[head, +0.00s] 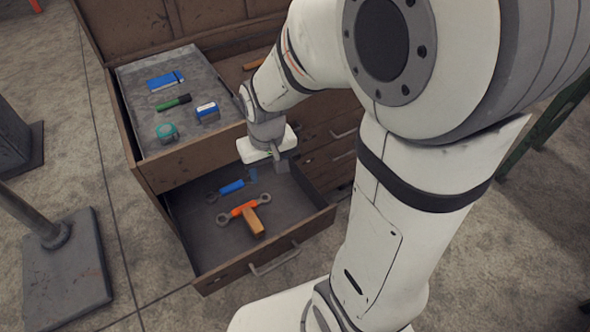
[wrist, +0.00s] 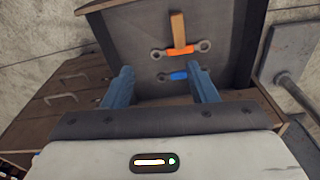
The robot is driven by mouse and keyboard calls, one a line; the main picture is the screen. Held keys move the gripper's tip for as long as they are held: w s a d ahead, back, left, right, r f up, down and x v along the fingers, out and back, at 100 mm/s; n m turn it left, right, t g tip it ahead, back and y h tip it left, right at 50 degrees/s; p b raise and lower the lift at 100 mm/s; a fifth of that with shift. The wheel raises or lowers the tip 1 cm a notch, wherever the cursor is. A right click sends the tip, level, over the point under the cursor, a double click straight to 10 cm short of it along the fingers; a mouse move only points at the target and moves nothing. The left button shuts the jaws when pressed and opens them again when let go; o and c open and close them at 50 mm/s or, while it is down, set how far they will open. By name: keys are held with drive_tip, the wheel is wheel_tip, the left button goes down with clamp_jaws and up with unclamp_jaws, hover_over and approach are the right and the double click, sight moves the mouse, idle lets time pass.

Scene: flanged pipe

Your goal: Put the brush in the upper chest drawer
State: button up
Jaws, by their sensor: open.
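The upper chest drawer (head: 187,176) is pulled out and holds small items. The lower drawer (head: 225,277) is also pulled out. In it lies a tan wooden block-like piece (head: 254,224), possibly the brush; its bristles cannot be made out. It touches or overlaps an orange-handled wrench, and it also shows in the wrist view (wrist: 178,27). My gripper (head: 282,163) is over the back right of the lower drawer, apart from the wooden piece. In the wrist view my gripper's fingers (wrist: 161,72) are spread with nothing between them.
The orange wrench (head: 243,208) and a blue wrench (head: 232,187) lie in the lower drawer. The upper drawer holds a blue box (head: 165,80), a green marker (head: 174,102), a blue-and-white block (head: 207,112) and a teal roll (head: 166,131). A grey stand base (head: 66,275) is at left.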

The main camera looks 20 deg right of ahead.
drive_tip(key=s+d+r+m+t, duration=0.1)
drive_tip(key=s+d+r, duration=0.2)
drive_tip(key=s+r, duration=0.5)
drive_tip(key=shift+s+d, duration=0.4)
drive_tip(key=shift+s, duration=0.05)
